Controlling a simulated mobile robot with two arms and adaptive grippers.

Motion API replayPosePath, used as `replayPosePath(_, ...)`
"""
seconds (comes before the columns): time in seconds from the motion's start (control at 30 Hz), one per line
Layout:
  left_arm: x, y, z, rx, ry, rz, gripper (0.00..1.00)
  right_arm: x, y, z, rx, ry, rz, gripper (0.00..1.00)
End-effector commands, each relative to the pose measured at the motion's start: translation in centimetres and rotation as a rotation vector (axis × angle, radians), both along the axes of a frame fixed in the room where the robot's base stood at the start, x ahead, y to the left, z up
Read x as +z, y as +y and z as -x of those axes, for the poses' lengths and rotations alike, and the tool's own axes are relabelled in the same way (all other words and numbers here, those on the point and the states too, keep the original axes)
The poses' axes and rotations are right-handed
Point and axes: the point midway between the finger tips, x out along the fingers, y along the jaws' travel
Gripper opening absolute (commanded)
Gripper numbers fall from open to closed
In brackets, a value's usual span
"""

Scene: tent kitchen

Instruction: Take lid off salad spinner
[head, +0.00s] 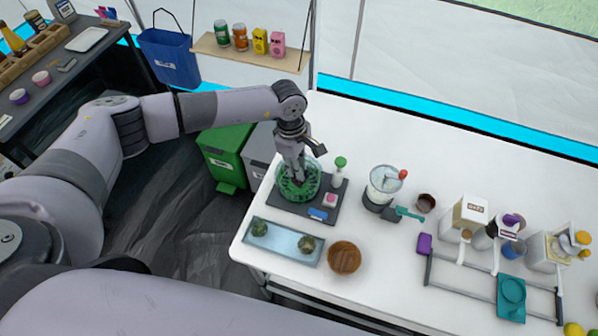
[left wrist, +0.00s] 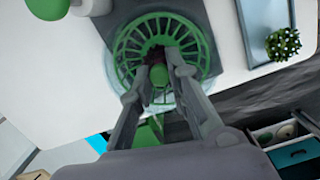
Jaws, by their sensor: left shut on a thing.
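The salad spinner (head: 284,188) stands on a dark mat near the left end of the white table. It looks like a clear bowl with green slotted parts. In the left wrist view its round green slotted part (left wrist: 128,55) fills the middle, with clear rim around it. My left gripper (head: 298,178) points down over its centre. The fingers (left wrist: 168,58) are shut on a small dark part at the centre, which I take to be the lid's knob. The grip itself is mostly hidden. I cannot tell whether the lid is seated or raised. My right gripper is not in view.
A blue tray (head: 285,243) and a brown bowl (head: 344,257) lie in front. A blender-like jug (head: 384,184) stands right. The table's back is clear.

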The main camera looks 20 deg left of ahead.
Motion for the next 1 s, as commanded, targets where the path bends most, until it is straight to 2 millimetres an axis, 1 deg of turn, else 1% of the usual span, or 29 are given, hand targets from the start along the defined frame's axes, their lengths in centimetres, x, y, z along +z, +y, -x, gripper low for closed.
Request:
replayPosePath(0.27,0.4,0.0,-0.1,0.0,-0.002,0.0,0.0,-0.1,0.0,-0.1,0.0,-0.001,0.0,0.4)
replayPosePath(0.37,1.1,0.0,-0.1,-0.002,-0.003,0.001,0.0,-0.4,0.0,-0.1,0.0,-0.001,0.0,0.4)
replayPosePath(0.47,2.5,0.0,-0.1,-0.002,-0.004,0.002,0.0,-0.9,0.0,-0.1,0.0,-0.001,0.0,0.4)
replayPosePath(0.57,4.5,0.0,-0.2,-0.001,-0.007,0.002,0.0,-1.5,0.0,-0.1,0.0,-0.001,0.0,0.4)
replayPosePath(0.67,7.2,0.0,-0.2,-0.002,-0.008,0.002,0.0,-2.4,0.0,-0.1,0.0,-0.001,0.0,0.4)
replayPosePath(0.8,11.4,0.0,-0.2,-0.002,-0.009,0.002,0.0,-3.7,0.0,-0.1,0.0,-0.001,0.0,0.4)
replayPosePath(0.9,14.1,0.0,-0.1,-0.001,-0.007,0.002,0.0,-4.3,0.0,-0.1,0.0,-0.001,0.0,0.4)
replayPosePath(1.0,16.4,0.0,-0.1,0.0,-0.006,0.0,0.0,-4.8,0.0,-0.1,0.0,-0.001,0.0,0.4)
